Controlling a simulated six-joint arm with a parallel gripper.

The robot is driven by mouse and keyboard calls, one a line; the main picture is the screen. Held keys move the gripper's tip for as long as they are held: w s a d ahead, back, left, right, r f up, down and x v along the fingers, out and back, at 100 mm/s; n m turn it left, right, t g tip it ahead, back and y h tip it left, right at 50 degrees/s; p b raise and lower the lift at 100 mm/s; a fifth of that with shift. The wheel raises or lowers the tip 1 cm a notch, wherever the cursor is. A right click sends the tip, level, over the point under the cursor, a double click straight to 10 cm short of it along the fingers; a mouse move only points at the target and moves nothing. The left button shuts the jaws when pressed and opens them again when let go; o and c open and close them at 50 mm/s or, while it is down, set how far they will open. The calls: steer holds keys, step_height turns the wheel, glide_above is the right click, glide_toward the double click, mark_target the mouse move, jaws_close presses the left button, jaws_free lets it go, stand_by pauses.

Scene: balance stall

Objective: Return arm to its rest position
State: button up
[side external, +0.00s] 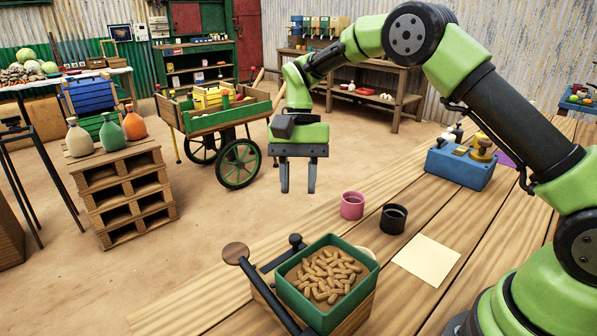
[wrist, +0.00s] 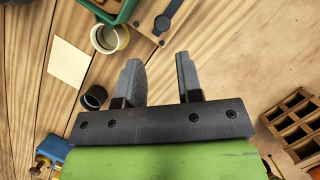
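My green arm reaches over the wooden table (side external: 230,302) from the right in the side external view. My gripper (side external: 298,190) hangs pointing down, raised beyond the table's far edge, with its two dark fingers apart. In the wrist view my gripper (wrist: 160,78) also shows its fingers spread, with nothing between them. It touches no object. Between the fingers in that view I see only bare table boards.
A green tray of peanuts (side external: 325,276) stands on a wooden balance at the table's front. A pink cup (side external: 352,205), a black cup (side external: 393,218), a cream sheet (side external: 426,259) and a blue box (side external: 460,166) are nearby. A cart and crates stand on the floor.

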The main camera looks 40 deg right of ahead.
steer(key=shift+v, duration=0.85)
steer(key=s+r+n+t, duration=0.3)
steer(key=s+r+t, duration=0.2)
steer(key=s+r, duration=0.55)
steer(key=s+d+r+n+t+h, duration=0.1)
steer(key=s+t, duration=0.4)
steer(key=s, duration=0.6)
steer(key=shift+s+r+n, duration=0.4)
steer(key=shift+r+n, duration=0.1)
steer(key=shift+r, duration=0.1)
